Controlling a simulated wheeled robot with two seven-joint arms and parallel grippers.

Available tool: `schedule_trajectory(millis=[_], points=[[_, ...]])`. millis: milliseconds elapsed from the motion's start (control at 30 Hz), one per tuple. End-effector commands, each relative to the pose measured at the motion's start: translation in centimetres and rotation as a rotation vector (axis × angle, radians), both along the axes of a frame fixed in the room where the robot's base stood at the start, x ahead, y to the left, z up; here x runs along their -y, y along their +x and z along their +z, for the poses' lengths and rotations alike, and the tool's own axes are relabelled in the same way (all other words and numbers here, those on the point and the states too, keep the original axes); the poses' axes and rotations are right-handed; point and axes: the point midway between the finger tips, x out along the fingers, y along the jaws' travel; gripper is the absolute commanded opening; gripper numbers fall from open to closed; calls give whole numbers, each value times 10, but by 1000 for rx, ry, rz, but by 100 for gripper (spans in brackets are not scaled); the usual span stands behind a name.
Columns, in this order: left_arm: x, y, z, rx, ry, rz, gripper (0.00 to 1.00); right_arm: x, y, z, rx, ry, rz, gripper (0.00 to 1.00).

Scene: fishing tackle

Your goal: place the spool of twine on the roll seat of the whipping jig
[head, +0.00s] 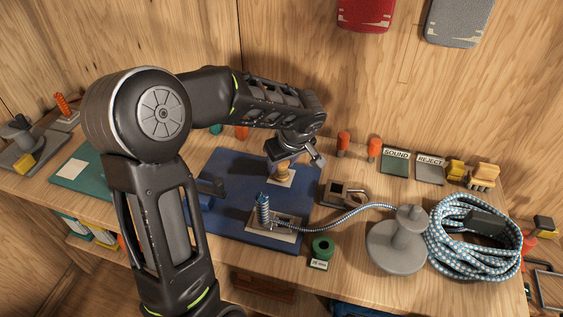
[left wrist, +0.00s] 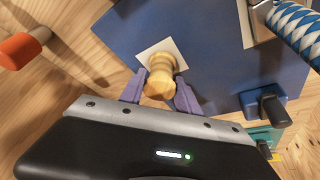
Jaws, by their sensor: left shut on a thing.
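My left gripper (head: 287,163) reaches down over the blue board (head: 232,167) of the whipping jig. It is shut on the tan spool of twine (head: 283,173), which looks upright. In the left wrist view the spool (left wrist: 161,73) sits between the two purple fingers. A pale square plate (left wrist: 146,54), seemingly the roll seat, lies right at the spool's far end and is partly hidden by it. I cannot tell whether the spool touches the plate. My right gripper is not in view.
A blue-and-white rope runs from an upright wrapped end (head: 263,210) on the board past a grey post (head: 398,240) to a coil (head: 473,235). A green roll (head: 321,246) stands at the front edge. Orange-topped items (head: 343,141) and SOUND and REJECT trays (head: 396,166) stand behind.

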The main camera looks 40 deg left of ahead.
Motion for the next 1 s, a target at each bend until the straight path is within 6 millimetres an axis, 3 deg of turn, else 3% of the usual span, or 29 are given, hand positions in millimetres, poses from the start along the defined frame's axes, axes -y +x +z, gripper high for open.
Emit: schedule_trajectory(millis=[233,267,500,800,1000], points=[[0,0,-4,0,1,-1,0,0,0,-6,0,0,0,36],[0,0,-3,0,1,-1,40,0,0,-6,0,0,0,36],[0,0,-2,0,0,0,59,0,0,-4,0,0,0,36],[0,0,-1,0,0,0,60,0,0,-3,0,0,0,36],[4,-1,11,3,2,-1,60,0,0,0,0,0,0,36]])
